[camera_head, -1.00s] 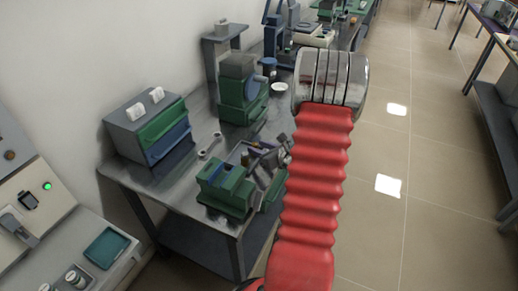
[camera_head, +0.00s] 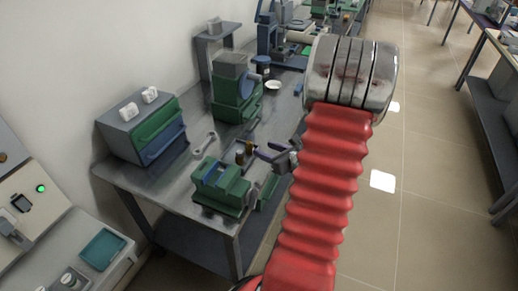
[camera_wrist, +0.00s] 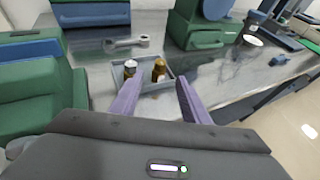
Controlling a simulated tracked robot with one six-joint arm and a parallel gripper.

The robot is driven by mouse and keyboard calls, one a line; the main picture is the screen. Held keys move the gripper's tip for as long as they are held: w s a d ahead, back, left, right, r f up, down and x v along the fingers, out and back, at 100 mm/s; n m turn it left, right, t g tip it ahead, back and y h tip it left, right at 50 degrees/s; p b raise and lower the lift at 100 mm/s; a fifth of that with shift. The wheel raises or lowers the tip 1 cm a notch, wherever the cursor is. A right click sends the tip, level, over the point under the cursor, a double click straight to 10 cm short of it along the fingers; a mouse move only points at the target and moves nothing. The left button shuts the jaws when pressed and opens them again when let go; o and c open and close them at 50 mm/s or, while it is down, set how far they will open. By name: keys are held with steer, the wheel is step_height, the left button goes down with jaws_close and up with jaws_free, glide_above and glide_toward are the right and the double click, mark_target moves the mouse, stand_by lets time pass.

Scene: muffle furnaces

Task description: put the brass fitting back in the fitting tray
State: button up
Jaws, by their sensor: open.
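The fitting tray (camera_wrist: 168,84) is a small shallow grey tray on the metal bench, and it also shows in the head view (camera_head: 231,160). A brass fitting (camera_wrist: 159,70) stands upright in the tray toward its right side. A second small brass-coloured piece with a pale top (camera_wrist: 130,69) stands in its left part. In the head view the pieces are too small to tell apart well. My gripper (camera_wrist: 158,88) is open and empty, its two purple fingers apart on the near side of the tray. It also shows in the head view (camera_head: 267,151), right of the tray.
A grey wrench (camera_wrist: 127,44) lies behind the tray. A green vise-like block (camera_head: 222,188) stands close in front of the tray. A green machine (camera_head: 236,92) and a white dish (camera_head: 272,85) are farther back. A green-and-blue drawer box (camera_head: 145,128) stands at left.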

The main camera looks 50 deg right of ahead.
steer(key=shift+v, duration=2)
